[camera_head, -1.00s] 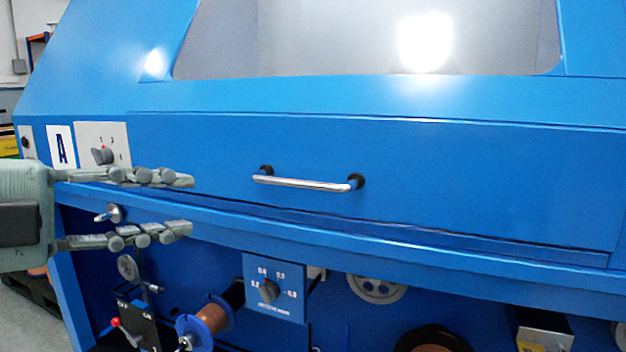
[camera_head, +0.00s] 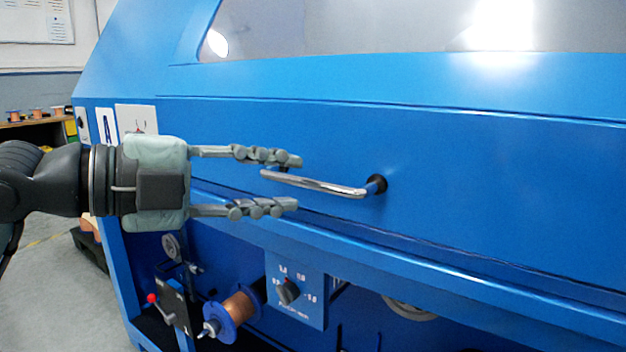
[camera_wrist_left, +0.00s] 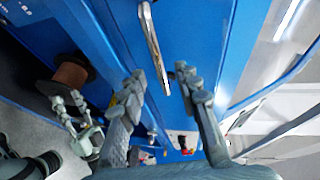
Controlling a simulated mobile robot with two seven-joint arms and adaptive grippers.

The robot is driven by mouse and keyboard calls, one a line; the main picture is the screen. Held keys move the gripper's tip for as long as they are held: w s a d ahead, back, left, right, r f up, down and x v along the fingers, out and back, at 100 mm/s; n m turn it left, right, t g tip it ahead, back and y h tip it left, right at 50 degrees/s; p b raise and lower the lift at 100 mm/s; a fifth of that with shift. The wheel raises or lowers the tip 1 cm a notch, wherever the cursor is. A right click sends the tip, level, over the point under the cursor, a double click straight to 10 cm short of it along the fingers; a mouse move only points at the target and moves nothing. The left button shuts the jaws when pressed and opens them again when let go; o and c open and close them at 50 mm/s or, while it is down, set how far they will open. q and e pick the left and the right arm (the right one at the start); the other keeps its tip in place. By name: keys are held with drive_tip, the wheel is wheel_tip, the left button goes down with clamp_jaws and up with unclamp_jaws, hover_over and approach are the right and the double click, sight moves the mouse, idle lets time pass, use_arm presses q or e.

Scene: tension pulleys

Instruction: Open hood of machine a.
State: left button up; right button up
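The blue machine's hood (camera_head: 450,150) fills the head view, with its front panel down and a window above. A chrome bar handle (camera_head: 325,187) sits on the panel, and it also shows in the left wrist view (camera_wrist_left: 153,45). The letter A label (camera_head: 107,125) is on the left side, partly behind my gripper. My left gripper (camera_head: 295,183) is open, fingers pointing right, one above the other. Its fingertips are at the handle's left end in the head view, the upper one covering the left mount. In the wrist view the handle lies ahead of the fingers, not gripped.
Below the hood ledge are a dial box (camera_head: 297,290), a copper wire spool (camera_head: 237,307) and a lever with a red knob (camera_head: 153,298). A table with spools (camera_head: 38,120) stands at the back left. Grey floor (camera_head: 60,290) is clear at the left.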

sight(303, 183)
use_arm(q)
drive_tip(key=x, duration=0.4)
drive_tip(key=shift+w+d+f, duration=0.1)
drive_tip(key=shift+w+d, duration=0.1)
drive_tip(key=shift+d, duration=0.15)
drive_tip(key=shift+c, duration=0.2)
clamp_jaws()
